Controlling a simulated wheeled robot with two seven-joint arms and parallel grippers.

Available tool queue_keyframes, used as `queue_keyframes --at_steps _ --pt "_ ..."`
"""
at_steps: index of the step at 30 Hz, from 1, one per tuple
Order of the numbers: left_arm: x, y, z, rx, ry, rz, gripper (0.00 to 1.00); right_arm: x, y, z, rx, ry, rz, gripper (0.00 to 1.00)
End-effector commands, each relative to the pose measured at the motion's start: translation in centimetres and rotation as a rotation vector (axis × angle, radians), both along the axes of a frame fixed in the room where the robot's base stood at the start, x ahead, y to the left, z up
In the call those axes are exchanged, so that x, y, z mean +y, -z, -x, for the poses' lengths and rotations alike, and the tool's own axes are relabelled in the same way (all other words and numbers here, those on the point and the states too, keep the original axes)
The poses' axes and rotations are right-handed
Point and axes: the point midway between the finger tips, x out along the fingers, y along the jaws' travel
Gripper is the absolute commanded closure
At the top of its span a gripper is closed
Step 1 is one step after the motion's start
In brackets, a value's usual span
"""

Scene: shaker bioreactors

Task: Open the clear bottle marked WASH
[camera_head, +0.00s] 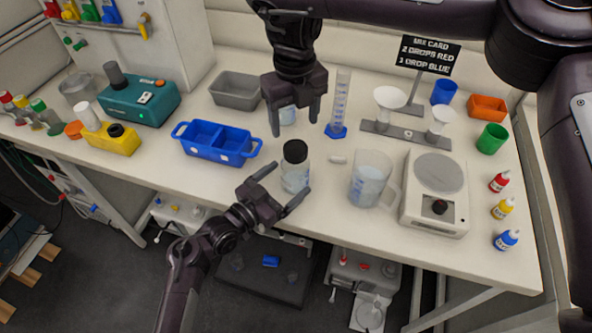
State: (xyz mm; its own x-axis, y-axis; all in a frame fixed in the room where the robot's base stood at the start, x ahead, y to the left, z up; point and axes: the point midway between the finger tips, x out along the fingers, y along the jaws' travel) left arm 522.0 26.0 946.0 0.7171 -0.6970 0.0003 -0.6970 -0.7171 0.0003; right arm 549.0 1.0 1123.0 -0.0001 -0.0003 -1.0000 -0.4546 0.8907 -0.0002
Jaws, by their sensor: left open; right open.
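A clear bottle (295,178) with a black cap (295,151) stands upright near the front middle of the bench. No marking on it can be read. The cap is on the bottle. My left gripper (282,192) is open at the bench's front edge, with its fingers spread on either side of the bottle's lower body; I cannot tell whether they touch it. My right gripper (294,120) is open and points down just behind and above the cap.
A measuring cylinder (340,105) stands behind. Dropper bottles line the right edge.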

Motion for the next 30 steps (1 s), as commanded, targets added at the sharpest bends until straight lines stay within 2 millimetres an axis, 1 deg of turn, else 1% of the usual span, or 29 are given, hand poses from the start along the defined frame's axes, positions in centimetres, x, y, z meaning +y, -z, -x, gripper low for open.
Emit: queue_keyframes --at_steps 1,6,14,17,30 --pt "-0.40 -0.05 -0.45 -0.001 0.000 0.002 0.11 -0.04 0.02 -0.02 0.000 0.001 0.000 0.35" --pt "-1.10 -0.03 -1.15 -0.001 0.000 0.000 0.11 -0.03 0.01 -0.01 0.000 0.001 0.000 0.35" --pt "-1.16 0.00 -1.20 -0.001 0.000 -0.001 0.11 -0.01 0.01 0.00 0.000 0.000 0.000 0.35" --pt "-1.16 0.01 -1.19 -0.001 0.000 -0.001 0.23 -0.02 0.01 -0.01 0.000 0.001 0.000 0.35" --pt "-1.14 0.01 -1.18 -0.001 0.000 -0.001 0.81 -0.02 0.01 -0.01 0.000 0.001 0.000 0.35"
